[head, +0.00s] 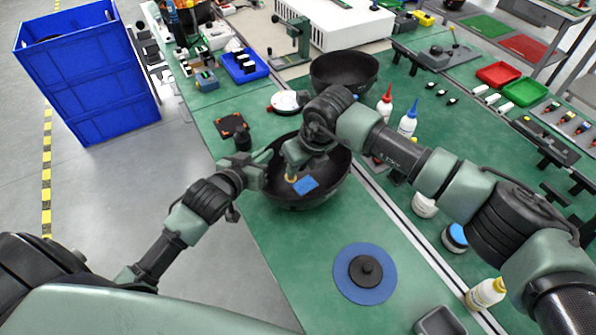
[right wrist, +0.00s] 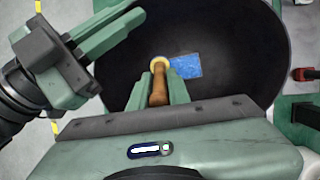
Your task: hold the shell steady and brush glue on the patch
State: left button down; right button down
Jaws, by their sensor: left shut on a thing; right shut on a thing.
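The shell, a black bowl (head: 328,190), rests on the green bench in the head view and fills much of the right wrist view (right wrist: 235,35). A blue rectangular patch (head: 305,185) lies on its inner surface (right wrist: 186,66). My left gripper (head: 262,166) is shut on the shell's left rim; its fingers show at the upper left of the right wrist view (right wrist: 112,32). My right gripper (right wrist: 161,90) is shut on a brush with a brown handle (right wrist: 159,98) and a yellowish tip. The tip is just left of the patch; I cannot tell if it touches the shell.
A second black bowl (head: 345,68) stands behind the shell. Red-capped (head: 385,103) and blue-capped (head: 408,122) bottles stand to its right. A blue disc with a black knob (head: 365,272) lies in front. Bench between disc and shell is clear. A blue crate (head: 90,80) stands left.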

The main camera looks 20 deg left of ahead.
pick_arm(q)
jog(key=shift+f, duration=0.1)
pick_arm(e)
jog(key=shift+r, duration=1.75)
pick_arm(q)
jog(key=c, duration=1.5)
grip_release()
pick_arm(e)
jog(key=shift+w, duration=0.1)
pick_arm(q)
jog(key=v, duration=1.2)
jog(key=shift+d, duration=0.1)
